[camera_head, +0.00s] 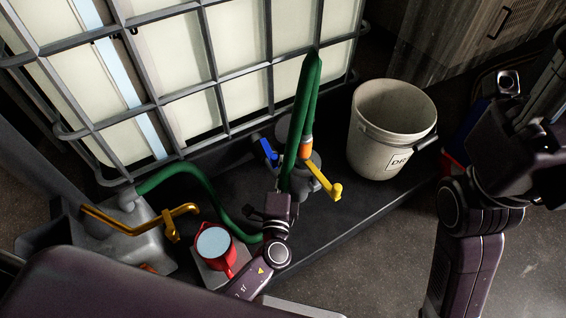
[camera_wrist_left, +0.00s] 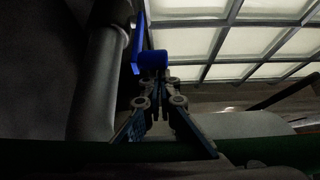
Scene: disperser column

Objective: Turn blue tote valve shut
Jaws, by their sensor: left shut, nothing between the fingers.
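The blue valve handle (camera_head: 268,150) sits low in front of the caged white tote (camera_head: 170,75), left of a grey fitting with a green hose. In the left wrist view the blue handle (camera_wrist_left: 153,60) shows a raised bar and a blocky end just beyond my fingertips. My left gripper (camera_wrist_left: 157,82) is shut and empty, close to the handle; contact cannot be told. In the head view my left gripper (camera_head: 270,200) is below the handle, partly in front of the hose. My right arm is at the right edge; its dark gripper (camera_head: 545,145) is unclear.
A green hose (camera_head: 304,95) loops up beside the valve. A yellow handle (camera_head: 325,182) is right of it. A red jug (camera_head: 216,248) and an orange-yellow lever (camera_head: 140,222) stand left. A white bucket (camera_head: 375,135) stands right. Open floor lies at lower right.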

